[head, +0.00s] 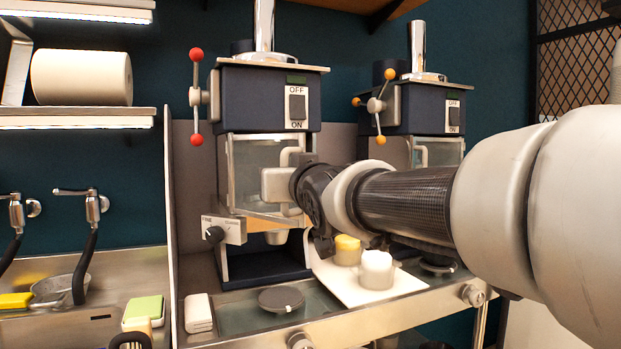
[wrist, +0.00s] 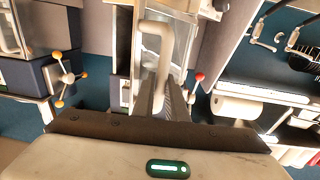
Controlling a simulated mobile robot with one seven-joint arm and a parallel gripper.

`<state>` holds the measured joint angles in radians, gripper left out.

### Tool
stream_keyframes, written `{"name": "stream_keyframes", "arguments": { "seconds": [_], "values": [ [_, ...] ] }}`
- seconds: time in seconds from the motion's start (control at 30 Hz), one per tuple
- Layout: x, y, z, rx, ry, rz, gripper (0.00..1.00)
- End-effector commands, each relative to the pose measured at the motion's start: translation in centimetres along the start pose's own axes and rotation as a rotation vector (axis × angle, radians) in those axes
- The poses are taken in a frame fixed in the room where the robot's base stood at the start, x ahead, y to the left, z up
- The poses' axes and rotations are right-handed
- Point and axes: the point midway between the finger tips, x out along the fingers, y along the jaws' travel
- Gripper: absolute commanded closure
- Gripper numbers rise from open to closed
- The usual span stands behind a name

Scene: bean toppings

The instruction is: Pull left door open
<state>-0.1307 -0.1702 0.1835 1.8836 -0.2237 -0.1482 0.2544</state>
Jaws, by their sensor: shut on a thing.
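The left door (head: 250,172) is a framed glass panel on the front of the left dark blue machine. Its pale loop handle (wrist: 150,50) is in the upper middle of the wrist view. My gripper (wrist: 162,100) is shut on the handle, with its two dark fingers around the handle's near side. In the head view, my gripper's pale body and dark wrist cover part of the handle and the door's right side.
A similar machine (head: 428,108) stands to the right. Below my wrist, a white tray (head: 370,290) holds a yellow-topped container (head: 347,250) and a white container (head: 376,270). A red-knobbed lever (head: 196,97) is on the left machine's left side.

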Motion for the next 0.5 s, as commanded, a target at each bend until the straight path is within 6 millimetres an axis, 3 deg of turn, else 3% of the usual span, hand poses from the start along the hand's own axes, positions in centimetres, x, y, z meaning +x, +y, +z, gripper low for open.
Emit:
{"name": "stream_keyframes", "arguments": {
  "seconds": [0.17, 0.2, 0.3, 0.5],
  "values": [
    [0.0, -0.24, -0.36, -0.003, 0.007, -0.005, 1.0],
    [0.0, -0.24, -0.36, -0.003, 0.007, -0.005, 0.84],
    [0.0, -0.19, -0.31, -0.002, 0.006, -0.004, 0.69],
    [0.01, -0.07, -0.18, -0.001, 0.004, -0.002, 0.69]
  ]
}}
